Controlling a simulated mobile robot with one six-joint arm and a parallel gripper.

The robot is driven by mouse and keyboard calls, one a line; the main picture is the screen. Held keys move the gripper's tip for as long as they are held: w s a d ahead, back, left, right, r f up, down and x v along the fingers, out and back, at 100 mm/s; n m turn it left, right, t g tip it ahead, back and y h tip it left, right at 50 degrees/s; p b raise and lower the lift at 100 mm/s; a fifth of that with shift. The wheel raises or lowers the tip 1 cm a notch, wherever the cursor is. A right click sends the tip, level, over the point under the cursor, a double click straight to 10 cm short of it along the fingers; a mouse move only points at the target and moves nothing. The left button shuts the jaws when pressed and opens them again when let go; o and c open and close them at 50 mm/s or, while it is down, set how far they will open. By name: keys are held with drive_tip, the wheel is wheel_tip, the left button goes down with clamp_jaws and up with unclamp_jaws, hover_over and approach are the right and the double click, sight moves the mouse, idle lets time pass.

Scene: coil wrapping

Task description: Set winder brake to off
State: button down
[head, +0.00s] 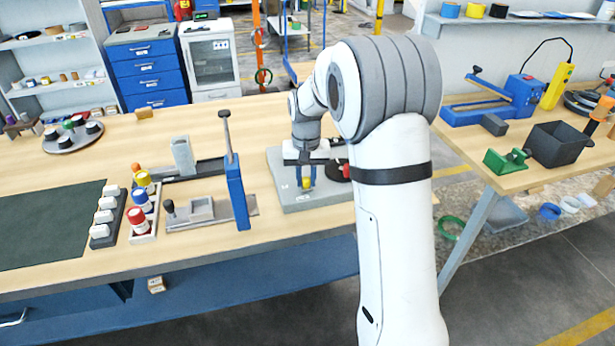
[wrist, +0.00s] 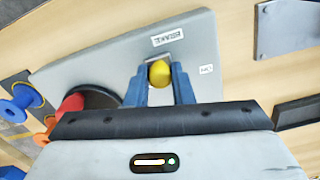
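The winder's grey base plate (head: 330,195) lies on the bench, and it also fills the upper middle of the wrist view (wrist: 90,68). A label reading BRAKE (wrist: 167,36) is on it, with a smaller label (wrist: 206,69), probably OFF, to the right. The brake's yellow knob (wrist: 159,73) sits between the blue fingers of my gripper (wrist: 160,84). The fingers flank it closely on both sides and seem shut on it. In the head view my gripper (head: 306,177) points down at the plate. The lever below the knob is mostly hidden.
A black disc with a red knob (wrist: 72,104) is beside my gripper on the plate. A blue upright post (head: 237,192) with a lever stands left of the plate. Coloured spools (head: 137,216) and a dark green mat (head: 50,226) lie farther left.

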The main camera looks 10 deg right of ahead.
sight(308, 178)
drive_tip(key=c, duration=1.5)
unclamp_jaws()
drive_tip(key=shift+w+d, duration=0.15)
drive_tip(key=shift+d, duration=0.25)
drive_tip(key=shift+o, duration=1.2)
drive_tip(key=shift+a, duration=0.15)
wheel_tip(308, 178, up, 8)
drive_tip(key=shift+f, duration=0.2)
drive_tip(key=shift+r, duration=0.15)
drive_tip(key=shift+s, duration=0.2)
drive_tip(key=s+d+n+t, duration=0.1)
drive_tip(key=s+t, duration=0.1)
drive_tip(key=s, duration=2.6)
drive_tip(key=shift+s+d+r+n+t, duration=0.3)
drive_tip(key=shift+d+r+n, duration=0.05)
drive_tip(key=shift+r+n, duration=0.1)
